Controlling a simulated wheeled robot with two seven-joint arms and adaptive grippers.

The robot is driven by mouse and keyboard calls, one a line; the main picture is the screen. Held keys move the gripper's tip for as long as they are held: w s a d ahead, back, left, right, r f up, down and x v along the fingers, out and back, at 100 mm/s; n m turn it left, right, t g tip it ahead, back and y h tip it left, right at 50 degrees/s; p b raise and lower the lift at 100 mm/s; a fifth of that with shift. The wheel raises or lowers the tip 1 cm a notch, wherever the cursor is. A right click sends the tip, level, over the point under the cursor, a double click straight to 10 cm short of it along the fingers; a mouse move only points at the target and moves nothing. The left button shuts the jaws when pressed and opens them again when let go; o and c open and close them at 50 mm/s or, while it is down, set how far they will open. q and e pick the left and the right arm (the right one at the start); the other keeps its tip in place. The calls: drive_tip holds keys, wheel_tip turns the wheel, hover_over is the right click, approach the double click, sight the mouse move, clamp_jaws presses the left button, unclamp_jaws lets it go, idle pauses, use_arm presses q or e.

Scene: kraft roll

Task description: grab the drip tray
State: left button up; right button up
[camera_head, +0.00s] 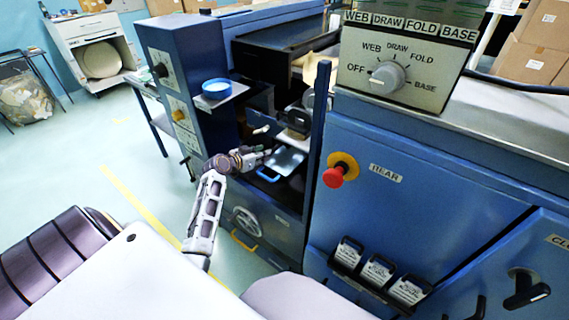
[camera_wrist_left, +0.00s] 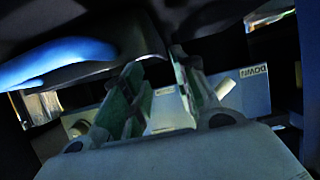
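What looks like the drip tray (camera_head: 288,160) is a shallow light-grey tray with a blue edge and a blue loop handle (camera_head: 268,176) at its front left. It sits in the dark recess of the blue machine. My left gripper (camera_head: 264,154) reaches in from the left, close to the tray's left side; I cannot tell whether it touches. In the left wrist view, its two green-padded fingers (camera_wrist_left: 163,90) stand apart with nothing clearly between them. A blurred blue curved bar (camera_wrist_left: 60,62), possibly the handle, lies left of the fingers. My right gripper is not in view.
A blue round dish (camera_head: 216,88) stands on a small shelf left of the recess. A blue post (camera_head: 316,140) bounds the recess on the right. A red stop button (camera_head: 334,176) sticks out beyond it. A handwheel (camera_head: 246,222) is below.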

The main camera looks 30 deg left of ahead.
use_arm(q)
drive_tip(key=shift+w+f, duration=0.1)
drive_tip(key=shift+w, duration=0.1)
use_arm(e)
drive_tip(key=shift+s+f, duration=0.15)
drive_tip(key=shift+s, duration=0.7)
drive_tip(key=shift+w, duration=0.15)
